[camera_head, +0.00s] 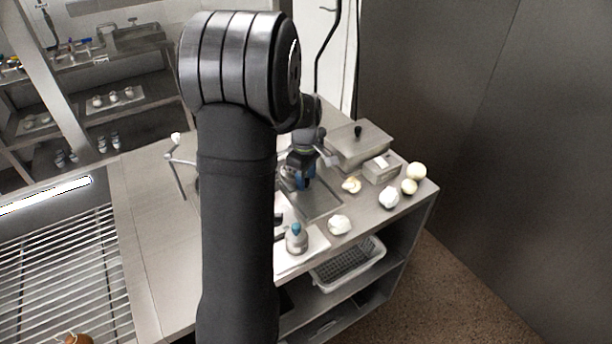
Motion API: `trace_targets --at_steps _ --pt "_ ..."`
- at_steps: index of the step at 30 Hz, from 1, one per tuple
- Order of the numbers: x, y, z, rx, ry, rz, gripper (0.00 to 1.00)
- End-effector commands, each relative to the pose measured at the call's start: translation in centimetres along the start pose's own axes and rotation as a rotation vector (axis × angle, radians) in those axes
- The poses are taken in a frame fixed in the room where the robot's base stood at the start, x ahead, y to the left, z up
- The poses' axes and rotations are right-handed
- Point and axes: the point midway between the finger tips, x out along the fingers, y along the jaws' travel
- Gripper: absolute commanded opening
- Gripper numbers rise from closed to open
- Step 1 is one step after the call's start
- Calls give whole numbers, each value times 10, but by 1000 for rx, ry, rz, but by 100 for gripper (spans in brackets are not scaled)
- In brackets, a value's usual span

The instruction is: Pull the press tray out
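A flat grey metal tray (322,206) lies on the counter right of my arm, and I take it for the press tray. Its left part is hidden behind my arm. My gripper (303,183) is small in the view, pointing down at the back part of this tray. The fingers are too small and dark to tell whether they are open, shut or touching the tray. A press body is not clearly visible; a handle with a pale knob (176,138) shows left of my arm, its base partly hidden.
Pale round lumps, one of them (340,225), lie right of the tray. A lidded metal box (360,143) and a smaller box (382,169) stand behind. A bottle (296,240) stands on a white board in front. A perforated basket (376,264) sits on the shelf below.

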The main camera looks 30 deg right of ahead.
Motion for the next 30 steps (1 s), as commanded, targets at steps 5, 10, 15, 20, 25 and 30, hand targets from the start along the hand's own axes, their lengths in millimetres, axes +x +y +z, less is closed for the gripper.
trace_targets --at_steps 5,10,15,20,25,30 --pt "0 0 0 0 0 0 20" --pt "0 0 0 0 0 0 0" --pt "-1 -2 4 1 0 0 0" --pt "-2 -16 33 5 -1 -1 0" --pt "-3 -33 68 5 0 1 0" --pt "-3 -42 84 1 -1 1 0"
